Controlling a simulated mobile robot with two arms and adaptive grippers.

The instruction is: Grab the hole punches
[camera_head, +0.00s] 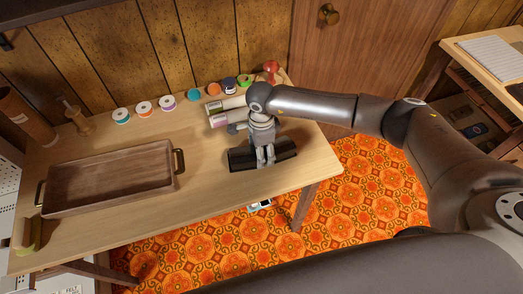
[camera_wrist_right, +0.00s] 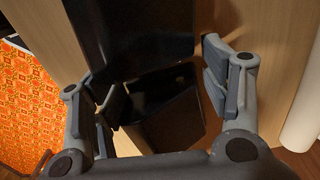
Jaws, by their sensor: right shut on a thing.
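A long black object, which I take for the hole punch (camera_head: 240,160), lies near the front right edge of the wooden table. My right gripper (camera_head: 264,163) comes down over it from above, and its fingers hide the object's middle. My left gripper is not in view.
An empty wooden tray (camera_head: 110,178) with metal handles takes up the table's left half. Several thread spools (camera_head: 144,107) stand in a row at the back. White rolls (camera_head: 216,121) lie just behind the gripper. Bare tabletop (camera_head: 200,160) lies between tray and punch.

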